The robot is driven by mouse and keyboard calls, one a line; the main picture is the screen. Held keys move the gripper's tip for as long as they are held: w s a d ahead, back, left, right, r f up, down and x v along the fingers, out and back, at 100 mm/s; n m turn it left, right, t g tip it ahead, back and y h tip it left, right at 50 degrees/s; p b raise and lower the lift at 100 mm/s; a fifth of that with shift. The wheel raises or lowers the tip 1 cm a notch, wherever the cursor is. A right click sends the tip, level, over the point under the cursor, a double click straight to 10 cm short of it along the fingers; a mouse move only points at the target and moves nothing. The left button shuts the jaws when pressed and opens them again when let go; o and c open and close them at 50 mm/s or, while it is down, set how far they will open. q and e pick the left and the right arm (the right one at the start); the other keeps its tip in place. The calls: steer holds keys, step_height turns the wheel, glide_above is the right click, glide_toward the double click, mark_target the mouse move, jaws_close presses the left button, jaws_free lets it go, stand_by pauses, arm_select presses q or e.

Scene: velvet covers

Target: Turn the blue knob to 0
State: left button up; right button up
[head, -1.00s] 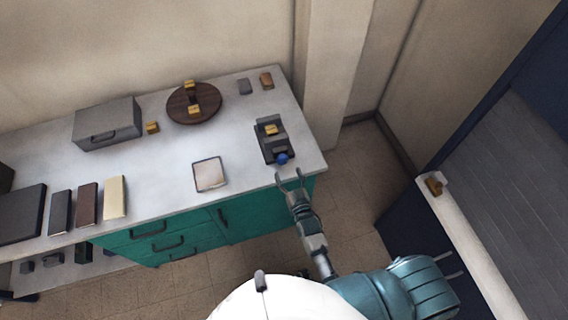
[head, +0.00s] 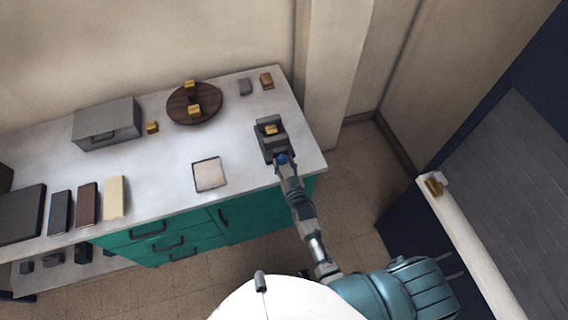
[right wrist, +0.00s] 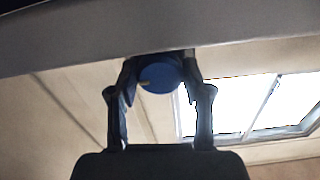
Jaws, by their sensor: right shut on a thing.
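The blue knob (head: 282,159) is on the front of a dark grey device (head: 268,129) near the right end of the counter. In the right wrist view the knob (right wrist: 160,75) is a round blue disc with a small yellowish mark at its left edge. My right gripper (head: 285,167) has its fingers on both sides of the knob; it also shows in the right wrist view (right wrist: 160,82). It is shut on the knob. The scale and the number 0 cannot be made out. My left gripper is not in view.
The light counter (head: 240,167) has teal drawers (head: 180,240) below. A pale square tile (head: 209,174) lies left of the device, and a round wooden board (head: 183,118) with yellow-topped blocks stands further back. A grey box (head: 107,123) is at the back left.

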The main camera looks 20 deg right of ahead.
steer(key=shift+r+m+p, duration=0.2)
steer(key=shift+m+p, duration=0.45)
steer(key=shift+m, duration=1.35)
steer(key=shift+f+m, duration=0.15)
steer(key=shift+m, duration=0.45)
steer(key=o, duration=1.2)
steer(key=shift+c, duration=0.2)
